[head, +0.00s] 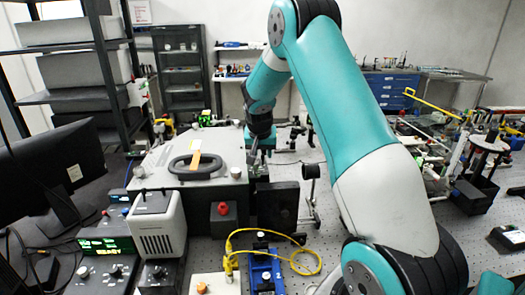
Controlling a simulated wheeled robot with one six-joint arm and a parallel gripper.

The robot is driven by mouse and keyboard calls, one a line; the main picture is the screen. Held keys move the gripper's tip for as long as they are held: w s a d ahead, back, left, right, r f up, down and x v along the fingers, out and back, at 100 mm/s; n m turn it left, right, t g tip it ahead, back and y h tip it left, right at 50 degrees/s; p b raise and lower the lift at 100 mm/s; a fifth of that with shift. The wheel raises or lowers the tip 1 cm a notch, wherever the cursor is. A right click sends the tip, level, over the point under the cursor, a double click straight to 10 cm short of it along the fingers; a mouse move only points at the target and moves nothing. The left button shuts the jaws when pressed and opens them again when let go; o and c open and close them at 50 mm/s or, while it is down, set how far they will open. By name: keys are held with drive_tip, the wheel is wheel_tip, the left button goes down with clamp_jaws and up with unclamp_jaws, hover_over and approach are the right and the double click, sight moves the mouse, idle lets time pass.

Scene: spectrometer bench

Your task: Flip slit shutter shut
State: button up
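A large grey instrument box (205,150), probably the spectrometer, stands left of centre in the head view. It has a black handle (194,164) and an orange tag (195,158) on its lid. My gripper (257,146) points down beside the box's right edge. It is small and dark here, and I cannot tell whether its fingers are open or shut or touch anything. Small metal parts (257,168) sit just below it, at the box's right side. The slit shutter may be among them, but I cannot make it out or see its position.
A black upright block (277,206) stands in front of the metal parts. A white-grey vented unit (158,228), a red knob (222,209), a yellow cable (290,254) and a blue device (265,272) are nearer. A monitor (62,175) is at left. My arm covers much of the right bench.

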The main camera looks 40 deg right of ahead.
drive_tip(key=shift+x, duration=0.8)
clamp_jaws()
drive_tip(key=shift+w+d+r+g+y+p, duration=0.2)
drive_tip(key=shift+g+y+p, duration=0.35)
drive_tip(key=shift+p, duration=0.4)
drive_tip(key=shift+w+d+f+g+y+p, duration=0.1)
drive_tip(key=shift+w+f+g+y+p, duration=0.2)
drive_tip(key=shift+g, duration=0.35)
drive_tip(key=shift+s, duration=0.15)
unclamp_jaws()
drive_tip(key=shift+r, duration=0.1)
